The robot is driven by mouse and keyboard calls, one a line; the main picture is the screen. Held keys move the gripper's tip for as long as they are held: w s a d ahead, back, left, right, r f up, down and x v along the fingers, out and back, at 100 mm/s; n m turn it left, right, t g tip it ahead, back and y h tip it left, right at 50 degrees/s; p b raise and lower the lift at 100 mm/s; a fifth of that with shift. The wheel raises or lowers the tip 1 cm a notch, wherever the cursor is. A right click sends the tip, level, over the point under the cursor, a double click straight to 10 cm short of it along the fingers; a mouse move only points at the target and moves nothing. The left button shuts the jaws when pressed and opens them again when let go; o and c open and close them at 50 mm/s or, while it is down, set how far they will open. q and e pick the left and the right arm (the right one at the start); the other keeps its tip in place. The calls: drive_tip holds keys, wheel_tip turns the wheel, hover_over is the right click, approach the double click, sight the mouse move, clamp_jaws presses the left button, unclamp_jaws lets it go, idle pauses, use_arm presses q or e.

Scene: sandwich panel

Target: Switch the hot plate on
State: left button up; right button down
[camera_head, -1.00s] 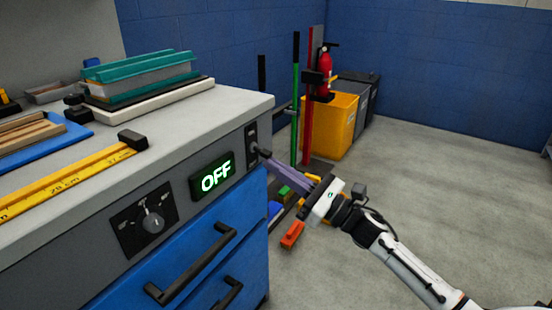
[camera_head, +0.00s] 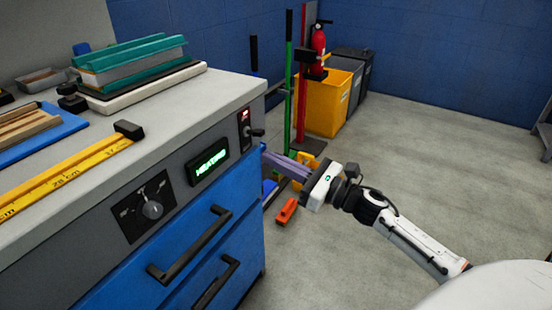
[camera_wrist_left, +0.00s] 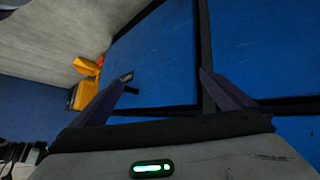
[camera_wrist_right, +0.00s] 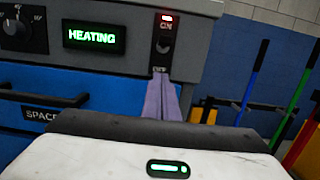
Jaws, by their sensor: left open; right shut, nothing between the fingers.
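The hot plate's control panel is on the front of the grey-topped cabinet. Its display (camera_head: 208,167) reads HEATING in green, also in the right wrist view (camera_wrist_right: 94,36). The switch (camera_head: 250,131) is at the panel's right end, with a red light lit above it; the right wrist view shows the switch (camera_wrist_right: 165,43) between ON and OFF labels. A round dial (camera_head: 152,209) is left of the display. My right gripper (camera_head: 266,155) is shut and empty, its fingertips just below the switch. My left gripper (camera_wrist_left: 165,80) is open, in its wrist view only, before blue panels.
Blue drawers with black handles (camera_head: 190,245) are below the panel. A yellow ruler (camera_head: 70,175), trays and a blue board lie on the top. Brooms, a yellow bin (camera_head: 328,100) and a fire extinguisher (camera_head: 318,45) stand behind. The floor at right is clear.

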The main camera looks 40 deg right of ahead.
use_arm(q)
drive_tip(key=shift+s+a+r+p, duration=0.1)
drive_tip(key=shift+r+p, duration=0.1)
drive_tip(key=shift+p, duration=0.75)
use_arm(e)
drive_tip(key=r+v, duration=0.1)
drive_tip(key=v, duration=0.9)
drive_tip(key=shift+f, duration=0.25)
drive_tip(key=shift+s, duration=0.1)
drive_tip(key=s+a+f+m+g+h, duration=0.35)
drive_tip(key=a+f+m, duration=0.5)
drive_tip(key=m, duration=0.75)
drive_tip(key=s+a+f+m+g+h, duration=0.4)
drive_tip(key=a+f+m, duration=0.45)
drive_tip(key=m, duration=0.85)
drive_tip(key=s+a+f+m+g+y, duration=0.1)
drive_tip(key=s+a+f+m+y, duration=0.25)
drive_tip(key=s+a+m, duration=0.35)
use_arm(q)
wheel_tip(320, 180, up, 11)
drive_tip(key=s+a+y+p, duration=0.1)
drive_tip(key=a+p, duration=0.1)
drive_tip(key=p, duration=1.6)
drive_tip(key=shift+s+a+p, duration=0.15)
drive_tip(key=shift+a+p, duration=0.15)
use_arm(e)
wheel_tip(320, 180, up, 11)
drive_tip(key=s+d+n+h, duration=0.1)
drive_tip(key=shift+n+g, duration=0.3)
drive_tip(key=shift+g, duration=0.15)
